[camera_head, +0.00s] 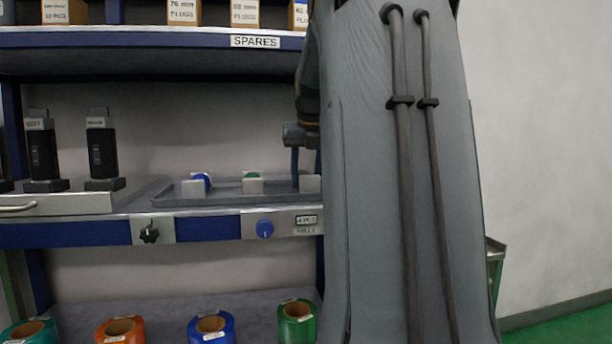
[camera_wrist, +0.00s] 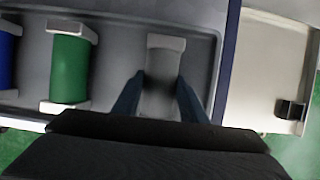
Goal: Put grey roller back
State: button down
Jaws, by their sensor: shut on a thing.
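The grey roller (camera_wrist: 160,75) lies in the grey tray (camera_wrist: 120,50) at its right end in the wrist view, with a pale holder block at its far end. My gripper (camera_wrist: 157,82) has its two blue fingers on either side of the roller and is shut on it. The roller's near end is hidden behind my gripper. In the head view my gripper (camera_head: 296,160) reaches down at the right end of the tray (camera_head: 225,201). I cannot tell whether the roller rests fully in its holder.
A green roller (camera_wrist: 70,68) and a blue roller (camera_wrist: 5,60) sit in the tray to the left. Dark upright devices (camera_head: 42,150) stand further left. The shelf labelled SPARES (camera_head: 255,42) is above. Coloured rolls (camera_head: 297,322) lie on the lower shelf. A pale tray (camera_wrist: 270,75) is at the right.

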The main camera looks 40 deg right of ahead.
aim_at(307, 173)
jog(key=c, duration=1.1)
grip_release()
jog(key=shift+f, duration=0.1)
jog(key=v, duration=0.3)
jog(key=shift+s+a, duration=0.15)
jog(key=shift+s, duration=0.15)
jog(key=s+a, duration=0.1)
jog(key=s, duration=0.2)
jog(key=s+a, duration=0.4)
jog(key=s, duration=0.1)
jog(key=shift+s, duration=0.3)
jog(key=shift+s+a, duration=0.4)
jog(key=shift+s, duration=0.2)
